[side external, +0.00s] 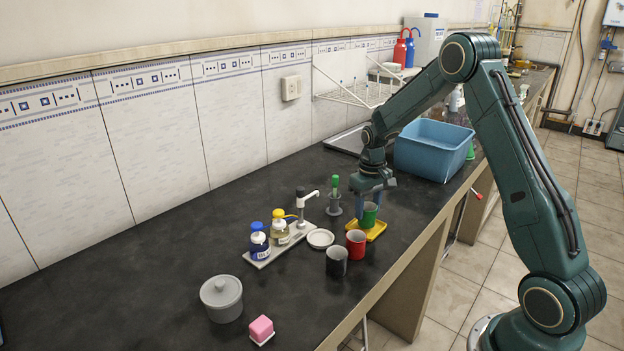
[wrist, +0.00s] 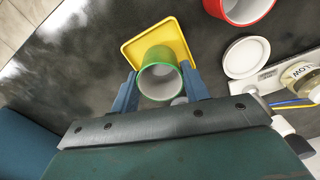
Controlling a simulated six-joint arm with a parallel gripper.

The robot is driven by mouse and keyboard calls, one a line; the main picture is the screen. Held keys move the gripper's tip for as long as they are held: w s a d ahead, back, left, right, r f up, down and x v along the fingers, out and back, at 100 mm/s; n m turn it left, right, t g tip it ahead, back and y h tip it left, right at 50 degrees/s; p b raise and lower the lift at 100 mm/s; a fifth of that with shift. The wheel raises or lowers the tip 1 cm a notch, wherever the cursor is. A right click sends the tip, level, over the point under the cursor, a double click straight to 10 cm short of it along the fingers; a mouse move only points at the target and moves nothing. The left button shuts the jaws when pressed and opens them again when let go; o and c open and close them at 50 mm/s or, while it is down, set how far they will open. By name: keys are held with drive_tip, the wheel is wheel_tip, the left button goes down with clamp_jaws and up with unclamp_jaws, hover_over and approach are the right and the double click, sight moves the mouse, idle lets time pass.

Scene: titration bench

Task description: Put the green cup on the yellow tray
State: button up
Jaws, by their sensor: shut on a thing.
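The green cup (side external: 369,214) is between the fingers of my gripper (side external: 371,196), which is shut on it. In the wrist view the green cup (wrist: 160,76) is seen from above, upright and empty inside, with a blue finger of my gripper (wrist: 160,92) on each side. The yellow tray (side external: 376,233) lies on the dark bench under the cup. In the wrist view the yellow tray (wrist: 138,46) shows behind the cup, which covers part of it. I cannot tell whether the cup's base touches the tray.
A red cup (side external: 356,244) stands close to the tray, with a black cup (side external: 336,261) beyond. A white dish (side external: 320,238) and a bottle stand (side external: 268,257) are to the left. A blue bin (side external: 433,150) stands behind. The bench front edge is to the right.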

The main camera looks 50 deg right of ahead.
drive_tip(key=shift+f, duration=0.65)
idle(0.8)
drive_tip(key=o, duration=1.3)
drive_tip(key=shift+r, duration=0.15)
drive_tip(key=shift+r, duration=2.9)
